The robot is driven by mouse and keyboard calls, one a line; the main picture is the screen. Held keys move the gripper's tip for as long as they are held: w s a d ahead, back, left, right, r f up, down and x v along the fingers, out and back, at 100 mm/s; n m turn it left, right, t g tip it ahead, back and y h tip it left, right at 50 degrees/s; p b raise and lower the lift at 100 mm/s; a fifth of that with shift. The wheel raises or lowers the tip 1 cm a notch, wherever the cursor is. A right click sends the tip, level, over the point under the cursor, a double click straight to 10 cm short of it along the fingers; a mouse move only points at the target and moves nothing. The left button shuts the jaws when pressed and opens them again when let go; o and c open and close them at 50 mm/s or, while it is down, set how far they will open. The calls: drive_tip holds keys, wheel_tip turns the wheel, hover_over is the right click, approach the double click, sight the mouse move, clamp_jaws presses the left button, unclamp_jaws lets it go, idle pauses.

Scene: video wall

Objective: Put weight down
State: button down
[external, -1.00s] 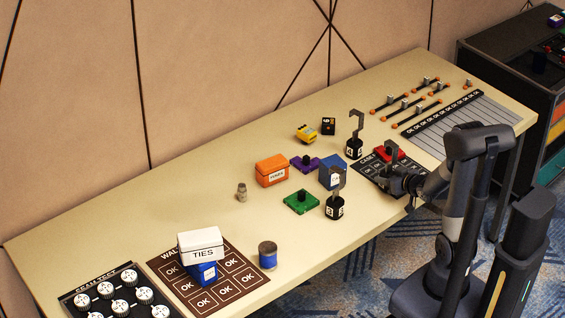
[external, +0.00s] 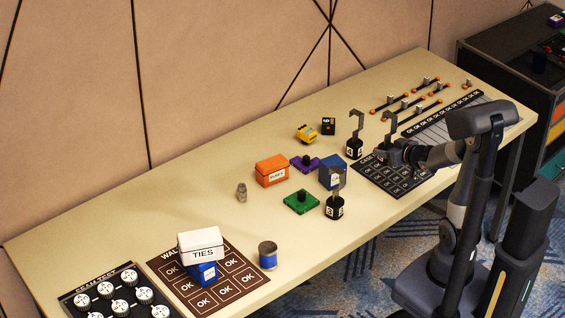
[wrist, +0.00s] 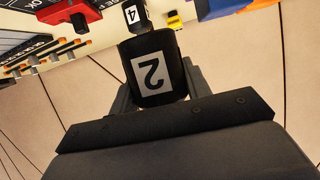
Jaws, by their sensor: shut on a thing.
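A black weight with a white label reading 2 (wrist: 151,72) is held between the fingers of my gripper (wrist: 155,95) in the wrist view. In the external view my gripper (external: 390,152) is near the dark mat at the right, with the held weight's hook (external: 389,123) rising above it. I cannot tell whether the weight's base touches anything. Two other black hooked weights stand on the table: one (external: 354,148) just left of my gripper and one (external: 335,208) nearer the front. A weight labelled 4 (wrist: 135,15) shows beyond the held one.
The dark printed mat (external: 403,186) is mostly bare in front of my gripper. A red block (wrist: 68,12) shows in the wrist view. A blue box (external: 331,172), purple piece (external: 300,165), green piece (external: 301,202) and orange box (external: 271,171) stand to the left. Slider controls (external: 405,103) lie behind.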

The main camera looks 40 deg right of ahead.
drive_tip(key=w+a+r+n+y+p, duration=0.2)
drive_tip(key=w+a+r+p, duration=0.2)
drive_tip(key=w+r, duration=0.15)
drive_tip(key=n+g+y, duration=0.1)
drive_tip(key=n+y, duration=0.2)
hover_over(333, 161)
wheel_tip(333, 161, down, 7)
drive_tip(key=shift+f+p, duration=0.1)
drive_tip(key=shift+p, duration=0.3)
drive_tip(key=shift+f, duration=0.2)
drive_tip(key=c, duration=0.7)
unclamp_jaws()
drive_tip(key=shift+s+f, duration=0.1)
